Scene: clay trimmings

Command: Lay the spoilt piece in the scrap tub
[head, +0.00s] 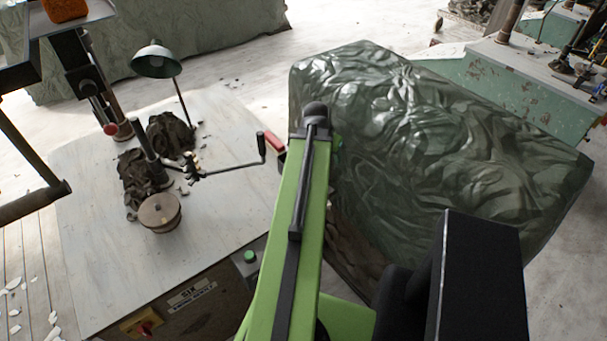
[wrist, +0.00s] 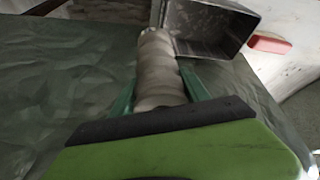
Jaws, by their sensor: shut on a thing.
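In the wrist view my gripper (wrist: 158,88) has its green fingers shut on a pale, ribbed, roughly cylindrical clay piece (wrist: 157,62). The piece points away from me, its far end beside the left wall of a grey open-topped box (wrist: 219,14). The box has a dark inside and may be the scrap tub; I cannot tell for certain. I cannot tell whether piece and box touch. In the head view my green arm hides the gripper, the piece and the box.
A dark green crumpled sheet (head: 440,150) covers a large block beneath my arm. Left is a pale worktable (head: 95,235) with a lamp (head: 157,62), a crank handle (head: 230,168) and dark lumps (head: 168,138). A red object (wrist: 270,44) lies right of the box.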

